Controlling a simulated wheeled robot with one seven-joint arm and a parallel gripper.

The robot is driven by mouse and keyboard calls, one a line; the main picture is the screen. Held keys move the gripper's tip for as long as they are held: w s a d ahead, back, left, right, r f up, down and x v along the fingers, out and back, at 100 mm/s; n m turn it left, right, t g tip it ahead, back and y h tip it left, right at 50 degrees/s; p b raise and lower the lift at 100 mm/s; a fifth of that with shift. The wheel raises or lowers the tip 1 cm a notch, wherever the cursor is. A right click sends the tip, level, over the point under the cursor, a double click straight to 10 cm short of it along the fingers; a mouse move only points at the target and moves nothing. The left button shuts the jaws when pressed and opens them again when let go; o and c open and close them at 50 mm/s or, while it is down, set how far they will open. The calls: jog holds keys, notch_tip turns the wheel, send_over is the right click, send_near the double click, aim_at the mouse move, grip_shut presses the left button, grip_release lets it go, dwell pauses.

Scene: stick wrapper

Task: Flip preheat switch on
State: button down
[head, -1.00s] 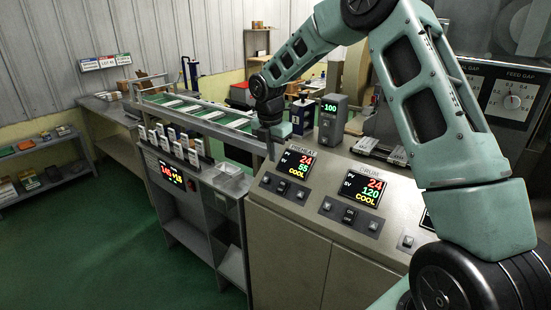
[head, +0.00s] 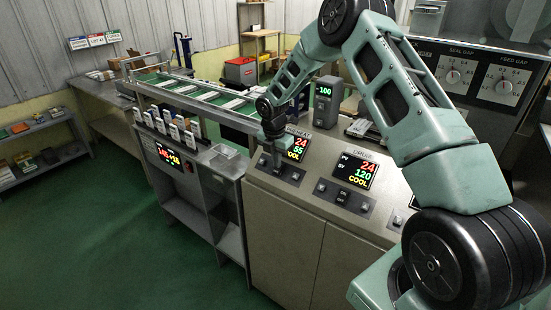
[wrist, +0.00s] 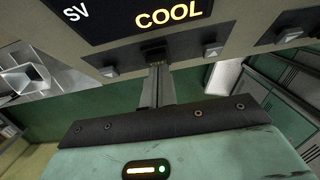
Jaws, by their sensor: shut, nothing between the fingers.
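The preheat panel has a black display (head: 299,149) reading 24, 55 and COOL, partly covered by my gripper in the head view. Its display also shows at the top of the wrist view (wrist: 170,14). Below it is a dark strip with a left arrow button (wrist: 110,70) and a right arrow button (wrist: 212,50).
A conveyor (head: 205,92) runs behind to the left. A low stand with a red display (head: 168,154) is left of the console.

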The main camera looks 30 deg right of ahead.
jog(key=shift+d+p, duration=0.3)
jog(key=shift+p, duration=0.15)
jog(key=shift+w+y, duration=0.15)
jog(key=shift+y, duration=0.25)
jog(key=shift+f, duration=0.1)
jog(key=shift+a, duration=0.1)
jog(key=shift+s+a+f, duration=0.2)
jog(key=shift+s+a, duration=0.1)
jog(key=shift+a, duration=0.3)
